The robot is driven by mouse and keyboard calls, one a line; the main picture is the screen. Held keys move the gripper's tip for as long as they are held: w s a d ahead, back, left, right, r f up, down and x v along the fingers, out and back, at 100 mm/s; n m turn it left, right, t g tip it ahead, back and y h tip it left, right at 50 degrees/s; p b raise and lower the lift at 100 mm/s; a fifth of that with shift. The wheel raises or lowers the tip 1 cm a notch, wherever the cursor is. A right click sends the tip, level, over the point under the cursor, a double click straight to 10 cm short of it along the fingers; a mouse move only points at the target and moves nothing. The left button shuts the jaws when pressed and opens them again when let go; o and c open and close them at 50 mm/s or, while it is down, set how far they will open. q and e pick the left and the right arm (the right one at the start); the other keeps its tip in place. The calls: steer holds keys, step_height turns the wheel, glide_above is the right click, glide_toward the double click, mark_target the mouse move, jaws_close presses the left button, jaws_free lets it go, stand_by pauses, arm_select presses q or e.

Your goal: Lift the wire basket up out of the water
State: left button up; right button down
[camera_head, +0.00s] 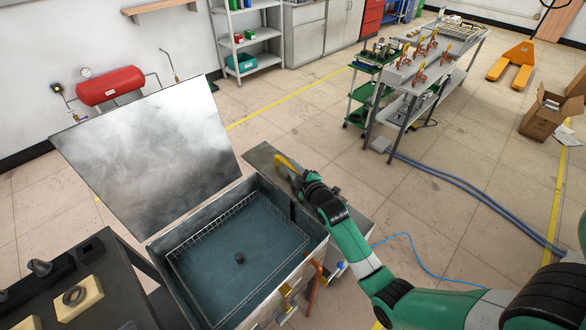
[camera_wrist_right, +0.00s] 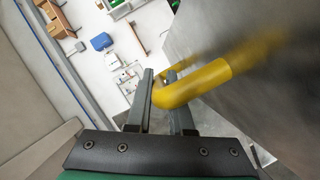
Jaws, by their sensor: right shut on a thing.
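The wire basket (camera_head: 268,205) sits in the open metal tank (camera_head: 325,233). Its wire rim shows along the tank walls, and its lower part is in blue-grey water (camera_head: 215,285). A small dark round piece (camera_head: 240,258) shows in the middle of the basket. My right gripper (camera_head: 297,180) is beyond the tank's back right corner, shut on a yellow handle (camera_head: 287,162). In the right wrist view the bent yellow handle (camera_wrist_right: 205,82) passes between the fingers (camera_wrist_right: 162,90), next to a metal surface. My left gripper is not in view.
The tank's large metal lid (camera_head: 150,150) stands open on the left. A dark table (camera_head: 70,280) with a yellowish block (camera_head: 78,298) is at the lower left. A grey ledge (camera_head: 262,155) lies behind the tank. Open floor extends beyond.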

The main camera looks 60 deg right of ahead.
step_height(320, 180, up, 7)
steer(key=p, duration=0.4)
steer(key=shift+p, duration=0.3)
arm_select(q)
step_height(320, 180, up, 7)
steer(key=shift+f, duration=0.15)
arm_select(e)
steer(key=shift+w+r, duration=0.1)
steer(key=shift+r, duration=0.2)
steer(key=c, duration=0.8)
jaws_free()
steer(key=shift+f, duration=0.1)
arm_select(q)
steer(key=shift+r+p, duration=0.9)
steer(key=shift+p, duration=0.15)
arm_select(e)
steer(key=v, duration=1.1)
steer(key=shift+s+a, duration=0.2)
steer(key=shift+s, duration=0.2)
